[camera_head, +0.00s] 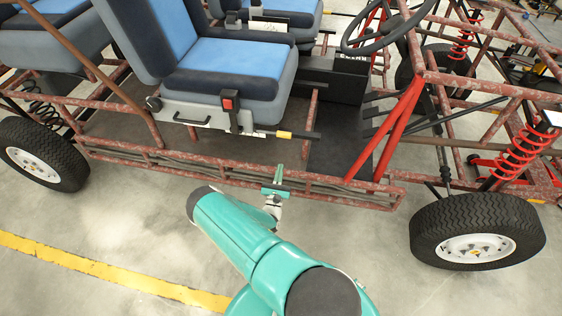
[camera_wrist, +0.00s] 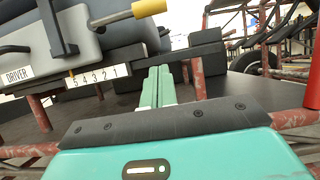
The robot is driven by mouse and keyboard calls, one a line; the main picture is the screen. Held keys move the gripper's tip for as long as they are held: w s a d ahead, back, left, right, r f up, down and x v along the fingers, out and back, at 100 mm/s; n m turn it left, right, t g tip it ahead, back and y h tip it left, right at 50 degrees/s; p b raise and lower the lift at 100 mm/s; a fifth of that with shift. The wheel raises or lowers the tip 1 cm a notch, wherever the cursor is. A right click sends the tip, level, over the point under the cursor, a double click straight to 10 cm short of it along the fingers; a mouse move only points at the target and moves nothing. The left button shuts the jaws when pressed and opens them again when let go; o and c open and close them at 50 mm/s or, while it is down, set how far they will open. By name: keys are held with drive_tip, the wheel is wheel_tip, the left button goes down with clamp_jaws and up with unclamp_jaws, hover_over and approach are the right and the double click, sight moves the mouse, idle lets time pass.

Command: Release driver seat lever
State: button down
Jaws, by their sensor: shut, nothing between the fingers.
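The driver seat (camera_head: 225,70), blue and dark grey, stands on the kart chassis in the head view. In the wrist view the yellow part of the lever (camera_wrist: 140,10) shows at the top, above a scale plate (camera_wrist: 98,75) numbered 5 4 3 2 1 and a DRIVER label (camera_wrist: 17,75). My gripper (camera_wrist: 158,72) is shut and empty, below the lever and apart from it. It also shows in the head view (camera_head: 278,172), near the lower side rail.
The rusty red side rail (camera_head: 210,169) runs along the chassis below the seat. Red struts (camera_head: 395,130) and a steering wheel (camera_head: 390,28) are to the right. A front wheel (camera_head: 475,232) stands at lower right. The concrete floor on the left is clear.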

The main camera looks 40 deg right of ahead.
drive_tip(key=w+d+r, duration=0.4)
drive_tip(key=d+r, duration=0.1)
drive_tip(key=r, duration=0.2)
drive_tip(key=shift+w+d+r, duration=0.15)
drive_tip(key=shift+d+r, duration=0.2)
drive_tip(key=shift+r+n+t+y, duration=0.3)
drive_tip(key=shift+r+n, duration=0.15)
drive_tip(key=shift+n, duration=0.35)
drive_tip(key=r+n+t+y, duration=0.1)
drive_tip(key=r+n, duration=0.1)
drive_tip(key=n, duration=0.1)
drive_tip(key=r+n+t+y, duration=0.1)
drive_tip(key=r+n+y, duration=0.1)
drive_tip(key=n, duration=0.1)
drive_tip(key=shift+s+d+r+n+t, duration=0.1)
drive_tip(key=shift+s+r+n+t, duration=0.1)
drive_tip(key=shift+n+t, duration=0.1)
wheel_tip(320, 180, up, 4)
drive_tip(key=n+y, duration=0.2)
drive_tip(key=n, duration=0.2)
hover_over(285, 136)
drive_tip(key=a, duration=0.1)
drive_tip(key=shift+w+a, duration=0.15)
drive_tip(key=shift+w, duration=0.1)
